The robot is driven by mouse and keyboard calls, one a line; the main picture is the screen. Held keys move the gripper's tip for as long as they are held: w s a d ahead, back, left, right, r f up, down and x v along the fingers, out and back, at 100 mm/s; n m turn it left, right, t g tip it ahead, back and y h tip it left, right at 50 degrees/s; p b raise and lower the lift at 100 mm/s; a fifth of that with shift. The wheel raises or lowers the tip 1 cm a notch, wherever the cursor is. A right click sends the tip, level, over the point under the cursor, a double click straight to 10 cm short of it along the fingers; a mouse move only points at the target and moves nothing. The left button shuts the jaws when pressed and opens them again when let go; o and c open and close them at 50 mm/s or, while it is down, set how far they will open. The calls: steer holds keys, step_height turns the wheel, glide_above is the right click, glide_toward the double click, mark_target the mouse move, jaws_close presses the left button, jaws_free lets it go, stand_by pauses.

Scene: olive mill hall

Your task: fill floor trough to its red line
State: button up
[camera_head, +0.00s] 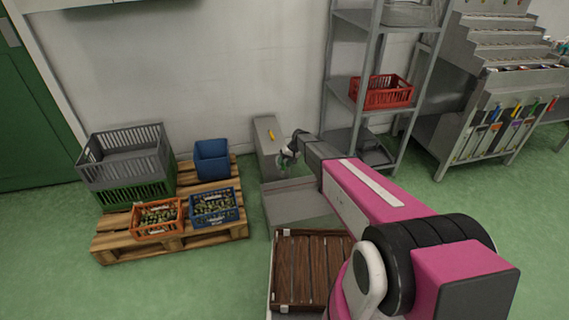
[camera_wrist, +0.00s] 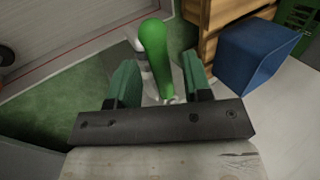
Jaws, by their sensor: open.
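The floor trough (camera_head: 290,207) is a grey, open, boxy basin on the floor below my gripper. In the wrist view its pale wall (camera_wrist: 60,32) fills the upper left, with a thin red line (camera_wrist: 88,54) along it. I cannot tell whether there is any liquid in it. A green lever handle (camera_wrist: 153,45) on a silvery fitting (camera_wrist: 170,99) shows in the wrist view. My gripper (camera_wrist: 159,80) is open, with one green finger on each side of the handle in that picture. I see no contact. In the head view my gripper (camera_head: 287,158) is small and partly hidden.
A grey box (camera_head: 268,148) with a yellow piece on top stands by the wall. A pallet (camera_head: 118,247) with crates and a blue bin (camera_head: 211,160) is at the left. A metal shelf (camera_head: 338,92) with a red crate (camera_head: 388,92) stands behind. Brown slats (camera_head: 308,270) lie in front.

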jaws_close()
